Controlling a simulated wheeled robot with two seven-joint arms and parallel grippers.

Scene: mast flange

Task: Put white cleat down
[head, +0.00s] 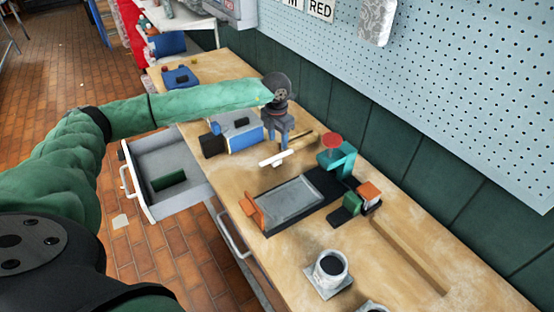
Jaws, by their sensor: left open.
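The white cleat (275,159) is a small pale bar at the middle of the workbench, right of the blue box. My left gripper (280,146) points down from the end of the green-sleeved arm, just above and behind the cleat. Its jaws are open. The cleat looks to lie on the bench top, but I cannot tell whether a fingertip still touches it. My right gripper is not in view.
A grey tray fixture (290,201) with orange and teal parts stands to the right. A blue box (243,135) is close on the left. An open drawer (165,165) juts out in front. A cup (330,268) stands nearer.

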